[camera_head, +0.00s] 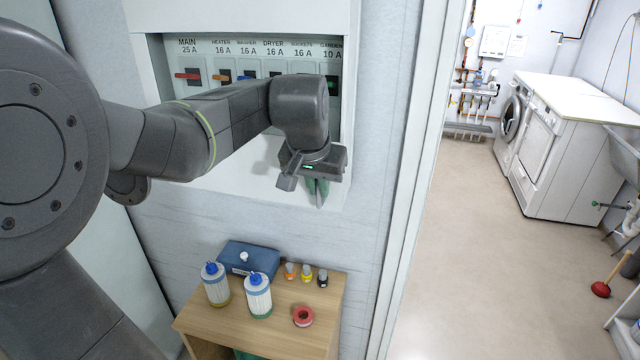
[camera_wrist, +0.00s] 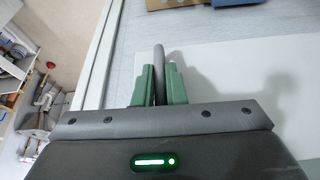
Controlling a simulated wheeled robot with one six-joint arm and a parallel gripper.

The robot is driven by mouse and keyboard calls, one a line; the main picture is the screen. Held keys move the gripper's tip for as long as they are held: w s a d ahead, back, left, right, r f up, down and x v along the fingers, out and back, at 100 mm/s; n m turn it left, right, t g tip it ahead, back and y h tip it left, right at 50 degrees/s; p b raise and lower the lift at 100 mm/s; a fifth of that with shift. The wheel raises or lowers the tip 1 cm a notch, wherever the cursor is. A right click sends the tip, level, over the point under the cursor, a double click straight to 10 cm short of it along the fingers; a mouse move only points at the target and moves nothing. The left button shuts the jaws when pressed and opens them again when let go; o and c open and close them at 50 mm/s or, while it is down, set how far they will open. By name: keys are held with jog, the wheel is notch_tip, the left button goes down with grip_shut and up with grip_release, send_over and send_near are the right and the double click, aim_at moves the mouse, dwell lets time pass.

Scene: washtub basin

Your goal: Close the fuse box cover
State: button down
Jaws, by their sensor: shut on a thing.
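The fuse box (camera_head: 150,75) is on the wall, open, with a row of labelled switches showing. Its white cover (camera_head: 235,178) is open below the switches, sticking out or sloping down; its exact angle is hard to tell. The cover also shows as a pale flat panel in the wrist view (camera_wrist: 225,75). My gripper (camera_head: 317,188) is at the cover's right front edge. In the wrist view, its green fingers (camera_wrist: 158,85) are shut on a grey bar-like handle (camera_wrist: 159,62). My arm hides part of the box and cover.
A small wooden table (camera_head: 275,325) stands below, bearing two blue-capped bottles (camera_head: 258,297), a blue case (camera_head: 248,258), small vials and a red tape roll (camera_head: 303,316). A door frame (camera_head: 405,180) stands right of the box.

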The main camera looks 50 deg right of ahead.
jog(key=shift+w+d+r, duration=0.1)
jog(key=shift+d+r, duration=0.15)
jog(key=c, duration=1.8)
grip_release()
jog(key=shift+o, duration=0.2)
jog(key=shift+w+d+f, duration=0.1)
jog(key=shift+d+f, duration=0.15)
jog(key=shift+d, duration=0.25)
jog(key=shift+a+r, duration=0.15)
jog(key=shift+a, duration=0.1)
jog(key=b+v, duration=0.1)
jog(key=v, duration=1.2)
jog(key=shift+r, duration=0.3)
jog(key=shift+f, duration=0.15)
jog(key=p+x, duration=0.1)
jog(key=x, duration=1.2)
jog(key=shift+f, duration=0.35)
jog(key=shift+a, duration=0.3)
jog(key=shift+d, duration=0.15)
